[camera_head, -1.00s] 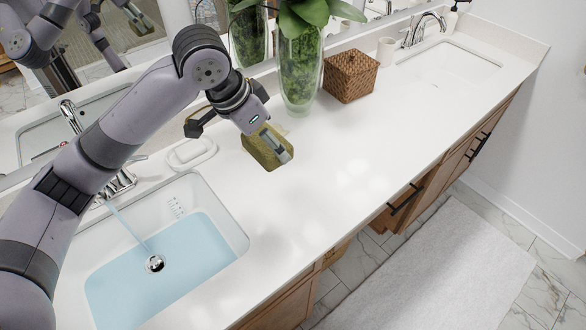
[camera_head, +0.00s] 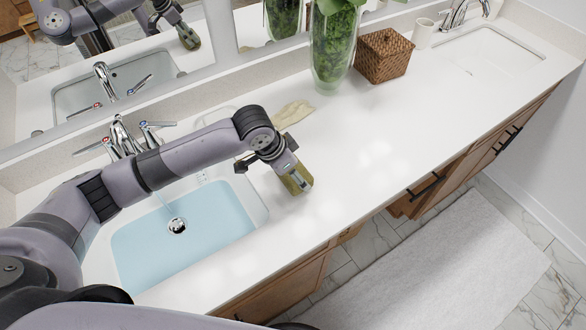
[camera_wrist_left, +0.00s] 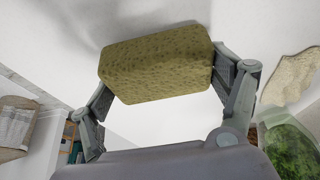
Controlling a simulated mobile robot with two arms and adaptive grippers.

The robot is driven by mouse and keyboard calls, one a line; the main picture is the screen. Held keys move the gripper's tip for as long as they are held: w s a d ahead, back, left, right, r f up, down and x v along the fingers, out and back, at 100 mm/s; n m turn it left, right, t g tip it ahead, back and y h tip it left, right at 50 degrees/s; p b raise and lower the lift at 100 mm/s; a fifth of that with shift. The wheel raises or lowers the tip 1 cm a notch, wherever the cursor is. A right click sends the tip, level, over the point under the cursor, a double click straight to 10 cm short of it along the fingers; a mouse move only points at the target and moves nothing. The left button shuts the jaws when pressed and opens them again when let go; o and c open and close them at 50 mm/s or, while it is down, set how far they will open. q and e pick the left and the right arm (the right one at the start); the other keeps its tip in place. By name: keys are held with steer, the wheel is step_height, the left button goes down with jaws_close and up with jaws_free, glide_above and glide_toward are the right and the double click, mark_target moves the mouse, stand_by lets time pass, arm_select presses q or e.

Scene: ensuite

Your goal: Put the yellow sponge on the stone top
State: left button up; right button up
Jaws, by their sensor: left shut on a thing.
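The yellow sponge (camera_head: 299,184) is an olive-yellow block gripped by my left gripper (camera_head: 291,178). In the left wrist view the sponge (camera_wrist_left: 155,64) spans between the two fingers, its pitted face towards the camera. It is over the white stone top (camera_head: 365,150), just right of the filled basin. A soft shadow lies beside it on the pale surface in the wrist view. I cannot tell whether it touches the top or is slightly above it. My right gripper is not in view.
The near basin (camera_head: 185,235) holds blue water below a running tap (camera_head: 124,137). A beige, irregular flat thing (camera_head: 293,113) lies behind the gripper. A glass vase (camera_head: 333,50) and a wicker box (camera_head: 382,55) stand farther back. The counter to the right is clear.

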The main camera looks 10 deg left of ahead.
arm_select(q)
steer(key=shift+f, duration=0.3)
steer(key=shift+f, duration=0.1)
steer(key=o, duration=1)
steer(key=shift+c, duration=0.2)
steer(key=b+v, duration=0.1)
steer(key=v, duration=1.1)
steer(key=shift+w, duration=0.15)
